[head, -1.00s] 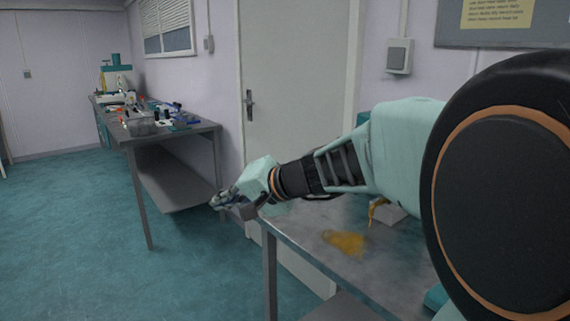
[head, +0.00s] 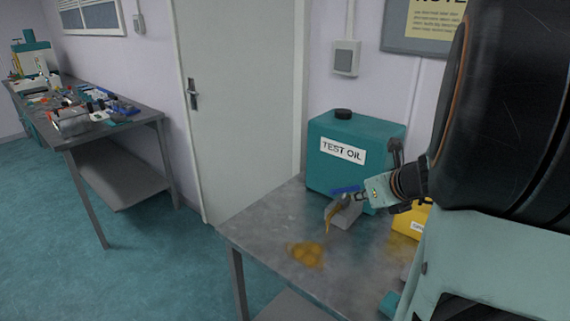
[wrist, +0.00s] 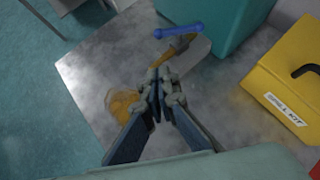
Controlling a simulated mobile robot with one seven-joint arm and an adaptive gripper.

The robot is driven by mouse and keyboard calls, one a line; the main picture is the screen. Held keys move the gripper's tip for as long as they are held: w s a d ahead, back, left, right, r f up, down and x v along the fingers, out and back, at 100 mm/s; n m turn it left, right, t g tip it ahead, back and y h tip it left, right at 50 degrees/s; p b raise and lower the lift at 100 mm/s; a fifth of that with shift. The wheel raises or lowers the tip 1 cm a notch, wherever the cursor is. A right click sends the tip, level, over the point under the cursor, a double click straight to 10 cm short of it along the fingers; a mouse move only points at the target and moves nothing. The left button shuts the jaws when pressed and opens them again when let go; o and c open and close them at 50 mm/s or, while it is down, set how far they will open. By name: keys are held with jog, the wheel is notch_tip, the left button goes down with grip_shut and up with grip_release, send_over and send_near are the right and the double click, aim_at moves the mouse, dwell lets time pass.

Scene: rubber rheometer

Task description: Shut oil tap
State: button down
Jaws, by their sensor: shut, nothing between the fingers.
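The teal oil container (head: 335,175), labelled TEST OIL, stands on the grey metal bench. Its tap has a blue bar handle (head: 344,190) and an amber-brown spout (head: 331,211). In the wrist view the blue handle (wrist: 178,31) lies crosswise above the brown spout (wrist: 177,47), just beyond my fingertips. My gripper (head: 360,196) is shut and empty, close to the right of the tap in the head view; contact cannot be told. It also shows shut in the wrist view (wrist: 160,78). An amber oil puddle (head: 306,253) lies on the bench below the tap.
A yellow spill kit case (wrist: 287,75) stands right of the tap. A second bench (head: 150,114) with several tools stands at far left.

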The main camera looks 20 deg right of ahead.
jog(key=shift+s+d+r+m, duration=0.1)
jog(key=shift+s+d+m, duration=0.3)
jog(key=shift+d+m, duration=0.25)
jog(key=shift+a, duration=0.1)
jog(key=b, duration=0.1)
send_near(344, 193)
jog(key=w+a+f, duration=0.2)
jog(key=w+f, duration=0.2)
jog(key=shift+w, duration=0.3)
